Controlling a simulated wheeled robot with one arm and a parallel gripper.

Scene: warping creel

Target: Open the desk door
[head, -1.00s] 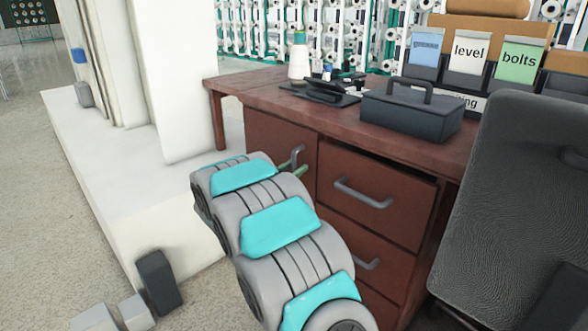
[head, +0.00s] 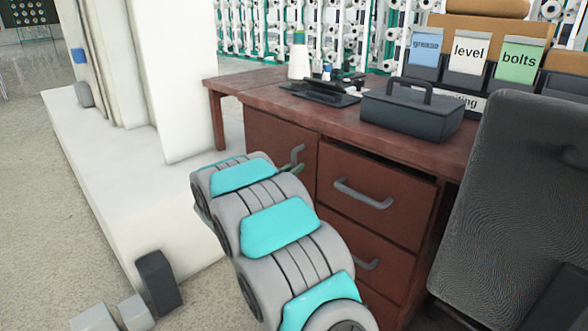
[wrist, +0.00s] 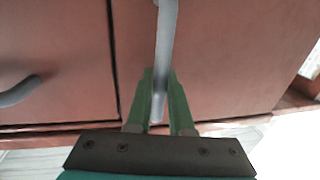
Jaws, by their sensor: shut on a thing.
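The desk (head: 290,110) is reddish brown. Its door (head: 262,138) is at the left of the front, with a vertical grey bar handle (head: 297,155) near its right edge. The door looks closed. In the wrist view, my gripper (wrist: 159,98) has its green fingers on both sides of the lower part of the door handle (wrist: 166,45), shut on it. The door panel (wrist: 225,55) fills the right of that view. In the head view my arm hides the lower door and most of the gripper; only a bit of green finger shows beside the handle.
Drawers with grey handles (head: 362,195) stand right of the door. A black chair (head: 520,190) is at the right. A white pillar and plinth (head: 110,200) stand left of the desk. A dark toolbox (head: 412,112) and a thread cone (head: 299,60) are on top.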

